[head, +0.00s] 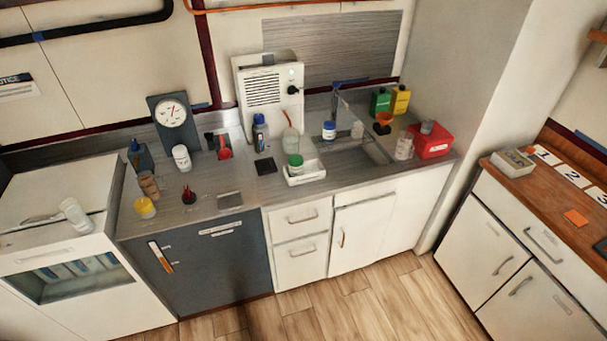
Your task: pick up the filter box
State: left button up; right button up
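No label that reads as the filter box is legible. A small pale box with a grey, marked top (513,163) sits on the left end of the wooden counter at the right, and it may be the filter box. A red box (431,141) with a grey round piece on it stands at the right end of the grey counter. Neither of my grippers is in view, and nothing is seen touching either box.
The grey counter carries a gauge (172,112), a white vented machine (268,92), a sink (352,150) and several bottles. The wooden floor (370,304) in front is clear.

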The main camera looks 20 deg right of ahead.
aim_at(314, 169)
jog(key=i+l, duration=0.4)
jog(key=l, duration=0.15)
jog(key=i+l, duration=0.35)
jog(key=l, duration=0.2)
jog(key=i+l, duration=0.4)
jog(key=l, duration=0.15)
